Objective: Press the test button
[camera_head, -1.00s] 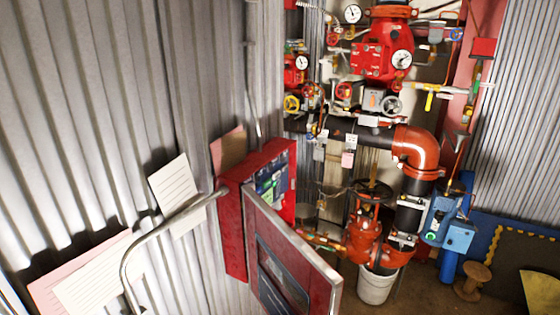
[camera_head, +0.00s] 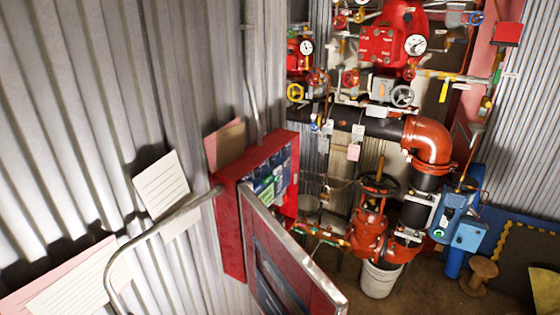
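A red control box (camera_head: 232,232) is fixed to the corrugated wall left of centre. Its door (camera_head: 285,262) stands open toward me and to the right. Inside the box is a panel (camera_head: 270,182) with green, blue and white patches. The panel is seen at a steep angle, so I cannot pick out a test button on it. The door hides the lower part of the inside. Neither of my grippers is in view.
Red valves and pipes (camera_head: 395,45) with gauges fill the back, with an orange elbow pipe (camera_head: 428,140). A white bucket (camera_head: 380,279) stands on the floor below. A blue pump unit (camera_head: 458,222) is at the right. A curved metal pipe (camera_head: 150,235) and papers (camera_head: 165,195) are on the left wall.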

